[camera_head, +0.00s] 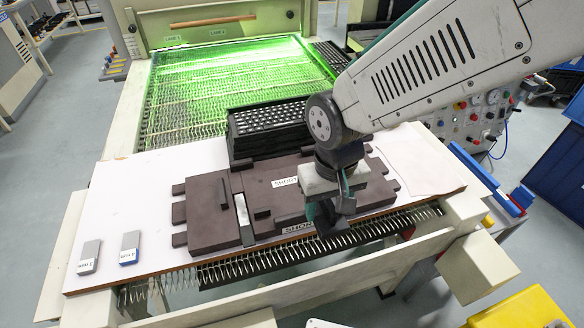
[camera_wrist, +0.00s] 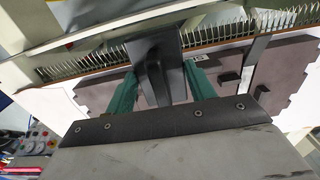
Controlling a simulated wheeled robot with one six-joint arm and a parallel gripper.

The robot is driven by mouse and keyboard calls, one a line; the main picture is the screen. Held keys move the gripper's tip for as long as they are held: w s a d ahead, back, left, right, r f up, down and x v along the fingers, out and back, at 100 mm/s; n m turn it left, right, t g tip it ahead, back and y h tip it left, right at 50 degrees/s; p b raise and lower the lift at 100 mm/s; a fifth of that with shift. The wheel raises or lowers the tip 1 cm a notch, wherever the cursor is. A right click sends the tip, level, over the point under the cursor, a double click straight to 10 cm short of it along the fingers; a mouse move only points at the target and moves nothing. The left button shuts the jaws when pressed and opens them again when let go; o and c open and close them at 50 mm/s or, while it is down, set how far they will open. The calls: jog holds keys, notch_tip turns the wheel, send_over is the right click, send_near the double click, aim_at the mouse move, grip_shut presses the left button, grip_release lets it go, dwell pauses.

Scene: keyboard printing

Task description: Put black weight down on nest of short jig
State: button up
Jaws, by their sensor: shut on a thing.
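My gripper (camera_head: 328,208) hangs over the right part of the short jig, with its teal fingers pointing down. In the wrist view my gripper (camera_wrist: 160,85) is shut on the black weight (camera_wrist: 155,50), which sits between the two fingers. In the head view the black weight (camera_head: 347,203) shows only partly below the gripper. The short jig (camera_head: 212,222) is a dark brown block with a "SHORT" label, lying on the white table; it also shows in the wrist view (camera_wrist: 285,65). Its nest is not clearly made out, and contact between weight and jig cannot be told.
A stack of black keyboards (camera_head: 268,128) stands behind the jig. A silver bar (camera_head: 244,220) lies across the jig. Two small grey blocks (camera_head: 89,257) (camera_head: 130,247) lie at the table's left. A row of metal spikes (camera_head: 230,264) runs along the front edge.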

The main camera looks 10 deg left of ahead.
jog(key=w+a, duration=0.7)
jog(key=w+a+f, duration=0.1)
jog(key=w+a, duration=0.3)
jog(key=shift+w+a, duration=0.15)
jog(key=shift+w+a+f, duration=0.1)
jog(key=shift+a+f, duration=0.05)
jog(key=shift+f, duration=1.65)
jog(key=shift+f, duration=0.1)
jog(key=o, duration=1.4)
jog(key=shift+f, duration=0.1)
notch_tip(320, 180, up, 12)
